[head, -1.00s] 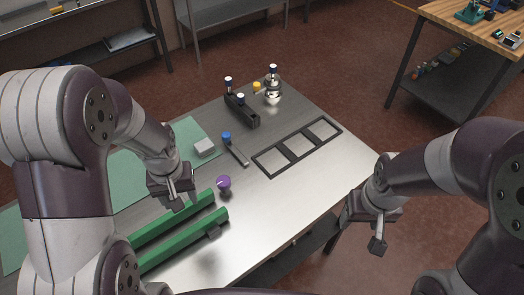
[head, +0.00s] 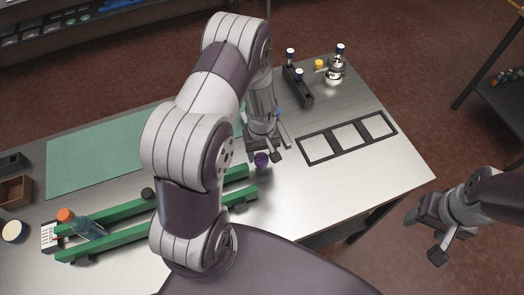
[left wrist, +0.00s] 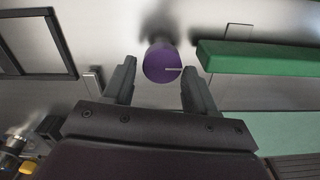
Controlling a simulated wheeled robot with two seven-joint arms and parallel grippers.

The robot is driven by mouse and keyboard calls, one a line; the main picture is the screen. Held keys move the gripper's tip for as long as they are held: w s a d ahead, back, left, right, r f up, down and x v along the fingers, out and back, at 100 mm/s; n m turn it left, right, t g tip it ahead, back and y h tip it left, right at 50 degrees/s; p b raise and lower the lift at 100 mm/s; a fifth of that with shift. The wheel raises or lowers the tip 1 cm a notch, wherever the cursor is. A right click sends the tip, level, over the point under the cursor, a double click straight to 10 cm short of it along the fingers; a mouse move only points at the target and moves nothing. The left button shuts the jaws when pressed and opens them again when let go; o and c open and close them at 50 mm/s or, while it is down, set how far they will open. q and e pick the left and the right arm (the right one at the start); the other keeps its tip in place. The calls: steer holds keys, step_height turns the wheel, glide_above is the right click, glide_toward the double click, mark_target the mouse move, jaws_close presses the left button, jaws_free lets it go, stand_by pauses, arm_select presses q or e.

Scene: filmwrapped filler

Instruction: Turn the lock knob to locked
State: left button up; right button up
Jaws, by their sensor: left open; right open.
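The purple lock knob (head: 261,160) sits on the steel table beside the green rails. In the left wrist view the knob (left wrist: 160,62) is round, with a thin white line running from near its middle to its right edge. My left gripper (left wrist: 157,78) is open, its two fingertips pointing at the knob, one toward each side, with the knob just beyond them. In the head view my left gripper (head: 264,150) is right over the knob and partly hides its surroundings. No locked marking is legible. My right gripper (head: 425,235) is open and empty, off the table's right side.
Green rails (head: 165,222) lie left of the knob, with an orange-capped bottle (head: 84,224) at their far left. A black three-window frame (head: 348,137) lies to the right. A black rack (head: 298,88) and a flask (head: 336,68) stand behind. The front right tabletop is clear.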

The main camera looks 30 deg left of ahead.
arm_select(q)
steer(key=shift+s+f, duration=0.25)
steer(key=shift+s, duration=0.05)
steer(key=shift+w, duration=0.15)
steer(key=shift+w+f, duration=0.1)
steer(key=shift+c, duration=1.3)
steer(key=c, duration=0.5)
arm_select(e)
steer(key=shift+s+r, duration=0.1)
steer(key=shift+s, duration=0.05)
